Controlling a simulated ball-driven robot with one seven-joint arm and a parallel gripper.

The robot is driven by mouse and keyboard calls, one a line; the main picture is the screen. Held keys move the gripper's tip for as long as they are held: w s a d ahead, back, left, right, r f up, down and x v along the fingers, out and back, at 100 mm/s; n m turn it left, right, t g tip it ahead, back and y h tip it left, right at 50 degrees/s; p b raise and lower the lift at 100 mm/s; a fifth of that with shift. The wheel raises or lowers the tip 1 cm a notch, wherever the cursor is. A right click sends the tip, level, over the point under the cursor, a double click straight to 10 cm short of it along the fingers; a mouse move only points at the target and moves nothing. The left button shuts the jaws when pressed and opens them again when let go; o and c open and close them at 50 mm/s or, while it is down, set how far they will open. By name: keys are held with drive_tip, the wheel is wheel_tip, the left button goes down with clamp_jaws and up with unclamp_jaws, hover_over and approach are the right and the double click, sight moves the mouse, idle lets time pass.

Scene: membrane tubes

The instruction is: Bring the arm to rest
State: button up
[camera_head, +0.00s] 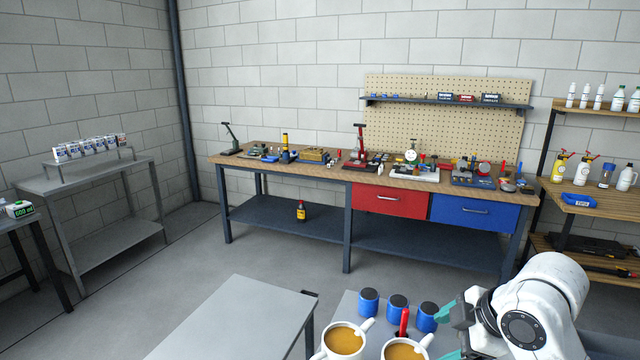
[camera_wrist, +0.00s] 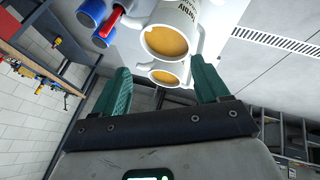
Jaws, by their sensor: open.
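My gripper (camera_head: 456,334) is at the lower right of the head view, with teal fingers beside the blue containers and mugs. In the wrist view my gripper (camera_wrist: 160,92) has its two teal fingers spread wide, with nothing between the tips. Two white mugs with a tan-brown fill, a left mug (camera_head: 336,352) and a right mug (camera_head: 417,352), stand at the bottom of the head view. In the wrist view a mug (camera_wrist: 195,15) and another mug (camera_wrist: 185,75) lie beyond the fingers. My white arm hides part of the surface at the lower right.
Blue containers (camera_head: 397,307) and a red-handled item (camera_head: 404,322) stand close to my gripper. Behind is a workbench (camera_head: 290,168) crowded with tools. Grey floor (camera_head: 185,280) is free at the left.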

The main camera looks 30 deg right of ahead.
drive_tip(key=w+a+f+m+t+y, duration=0.1)
drive_tip(key=w+a+f+m, duration=0.2)
drive_tip(key=a, duration=0.6)
drive_tip(key=s+a+f+m+g, duration=0.2)
drive_tip(key=s+a+f+m, duration=0.4)
drive_tip(key=f, duration=0.3)
drive_tip(key=s+f+m+g+h, duration=0.1)
drive_tip(key=s+f+g, duration=0.1)
drive_tip(key=s+f, duration=0.3)
drive_tip(key=s+d+f+m+g+h, duration=0.1)
drive_tip(key=s+f, duration=0.5)
drive_tip(key=s, duration=0.7)
drive_tip(key=shift+d+m+g, duration=0.3)
drive_tip(key=shift+g, duration=0.3)
drive_tip(key=shift+o, duration=0.6)
